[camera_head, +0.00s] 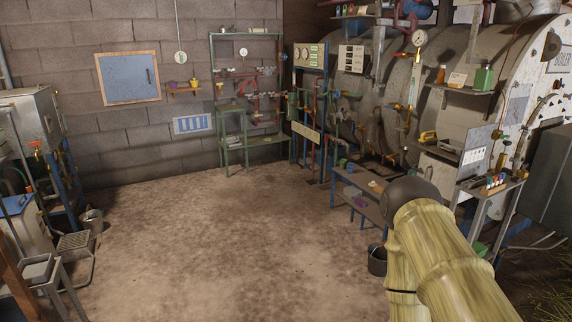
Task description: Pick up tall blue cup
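On the low blue-grey bench (366,183) right of the middle, a small blue object (350,168) stands at the back left. It may be the tall blue cup, but it is too small to tell its shape. My arm rises from the bottom right and ends in view at a dark rounded joint near the bench. My arm stands in front of the bench's right part.
A green shelf rack (233,156) stands at the back wall. The middle floor is clear.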

